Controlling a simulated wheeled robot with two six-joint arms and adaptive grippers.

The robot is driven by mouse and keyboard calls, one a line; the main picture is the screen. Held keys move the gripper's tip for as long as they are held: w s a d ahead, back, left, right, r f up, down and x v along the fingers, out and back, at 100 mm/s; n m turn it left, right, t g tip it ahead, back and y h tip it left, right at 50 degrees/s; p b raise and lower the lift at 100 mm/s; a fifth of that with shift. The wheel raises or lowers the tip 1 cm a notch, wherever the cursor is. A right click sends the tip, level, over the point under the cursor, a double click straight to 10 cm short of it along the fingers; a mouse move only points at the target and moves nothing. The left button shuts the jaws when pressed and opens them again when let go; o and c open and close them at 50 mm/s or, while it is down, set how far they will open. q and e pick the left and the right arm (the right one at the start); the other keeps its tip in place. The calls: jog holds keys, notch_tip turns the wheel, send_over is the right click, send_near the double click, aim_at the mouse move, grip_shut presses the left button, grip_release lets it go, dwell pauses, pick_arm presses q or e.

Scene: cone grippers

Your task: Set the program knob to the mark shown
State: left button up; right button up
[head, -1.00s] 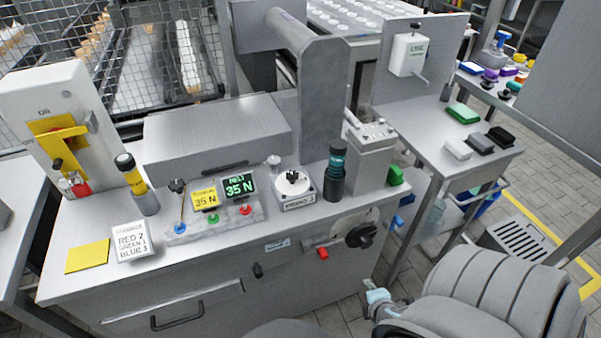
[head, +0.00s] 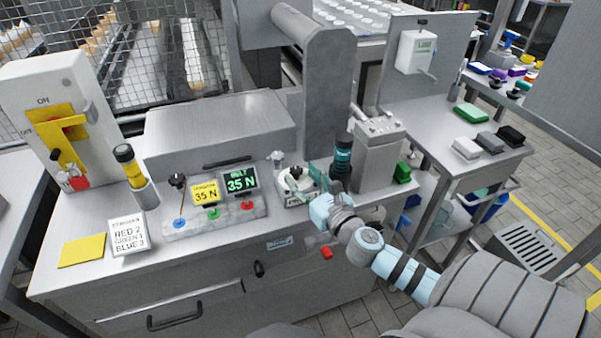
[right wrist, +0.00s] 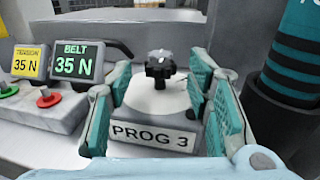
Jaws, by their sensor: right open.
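The program knob (right wrist: 160,68) is a black lobed knob on a round white dial (right wrist: 155,98), with a plate reading PROG 3 (right wrist: 153,137) on its front. In the head view the dial (head: 291,180) sits on the bench, partly hidden by my right gripper (head: 313,187). In the right wrist view my right gripper (right wrist: 160,105) is open, its teal fingers on either side of the dial unit, with the knob between and beyond the tips. I see no contact with the knob. My left gripper is not in view.
A dark teal-banded cylinder (head: 342,157) stands close right of the dial. The tension display (head: 205,193) and belt display (head: 240,180), both 35 N, stand left, above coloured knobs. A card (head: 128,233) reads RED 2, GREEN 1, BLUE 3.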

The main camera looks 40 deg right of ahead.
jog(key=shift+w+d, duration=0.1)
jog(key=shift+w, duration=0.7)
grip_shut()
